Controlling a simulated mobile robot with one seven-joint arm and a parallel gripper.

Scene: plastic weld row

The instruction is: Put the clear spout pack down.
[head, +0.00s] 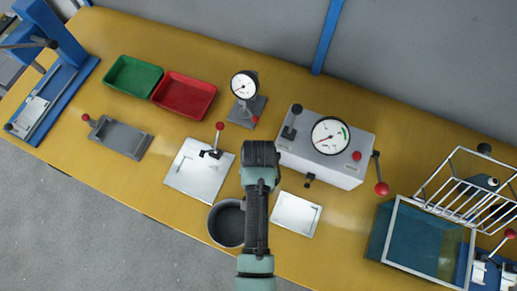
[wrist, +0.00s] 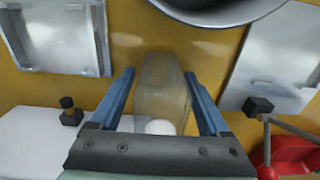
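The clear spout pack (wrist: 162,88) is a see-through, slightly yellowish pouch with a white cap (wrist: 160,127) at the end nearest my palm. In the wrist view it sits between the two blue fingers of my gripper (wrist: 160,76), whose tips lie close against its sides. The gripper looks shut on it. The yellow bench top shows behind the pack; I cannot tell how high above it the pack is. In the head view my gripper (head: 261,154) is over the middle of the bench and hides the pack.
A dark round bowl (head: 227,222) and a pale square plate (head: 302,212) are near the front edge. A white clamp plate (head: 192,181) stands left, a gauge box (head: 315,164) right. Red (head: 190,94) and green (head: 127,75) trays and a dial stand (head: 251,107) are behind.

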